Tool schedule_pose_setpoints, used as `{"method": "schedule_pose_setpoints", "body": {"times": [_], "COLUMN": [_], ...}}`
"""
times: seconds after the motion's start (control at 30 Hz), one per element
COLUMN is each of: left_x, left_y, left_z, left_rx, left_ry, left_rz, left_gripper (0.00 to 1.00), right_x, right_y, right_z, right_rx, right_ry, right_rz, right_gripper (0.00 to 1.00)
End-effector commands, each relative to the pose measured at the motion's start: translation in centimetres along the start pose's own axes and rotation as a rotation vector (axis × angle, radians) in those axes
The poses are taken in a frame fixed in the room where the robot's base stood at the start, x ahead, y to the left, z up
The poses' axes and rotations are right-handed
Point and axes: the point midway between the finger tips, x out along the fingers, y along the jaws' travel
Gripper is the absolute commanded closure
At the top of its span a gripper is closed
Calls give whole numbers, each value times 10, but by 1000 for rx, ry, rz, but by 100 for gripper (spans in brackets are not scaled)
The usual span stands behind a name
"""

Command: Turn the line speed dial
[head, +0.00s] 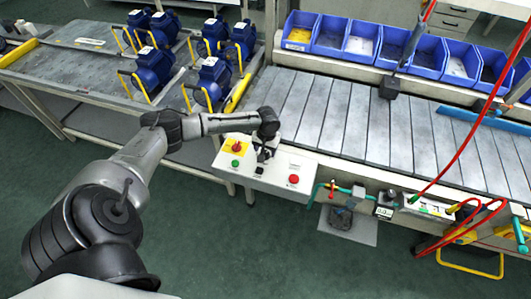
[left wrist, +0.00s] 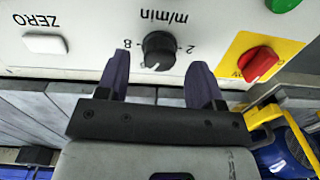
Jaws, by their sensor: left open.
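The line speed dial (left wrist: 160,48) is a black knob with a white pointer mark, on a white control panel marked "m/min" with numbers. In the left wrist view it stands between the fingertips of my open left gripper (left wrist: 161,60), with a visible gap to each finger. In the head view my left gripper (head: 264,152) is over the control panel (head: 268,182) and largely hides the dial. My right gripper is not in view.
A red rotary switch (left wrist: 258,63) on a yellow plate and a ZERO button (left wrist: 45,42) flank the dial. The panel also has a green button (head: 235,163) and a red button (head: 293,179). Blue pumps (head: 154,68) stand behind. The slatted conveyor (head: 345,115) is mostly clear.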

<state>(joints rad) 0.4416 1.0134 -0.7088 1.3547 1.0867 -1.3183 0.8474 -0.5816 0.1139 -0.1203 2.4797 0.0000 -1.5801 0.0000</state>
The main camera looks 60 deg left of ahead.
Motion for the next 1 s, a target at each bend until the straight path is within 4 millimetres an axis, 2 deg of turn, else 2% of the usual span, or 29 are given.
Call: {"method": "schedule_pose_setpoints", "body": {"times": [0.2,0.6,1.0], "left_x": [16,19,19], "left_y": [0,0,0], "left_z": [0,0,0], "left_rx": [0,1,1], "left_ry": [1,1,1], "left_rz": [0,0,0], "left_gripper": [39,40,78], "right_x": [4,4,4], "right_y": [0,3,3], "right_z": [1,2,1], "right_rx": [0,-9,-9], "right_ry": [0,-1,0], "right_rz": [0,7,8], "right_gripper": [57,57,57]}}
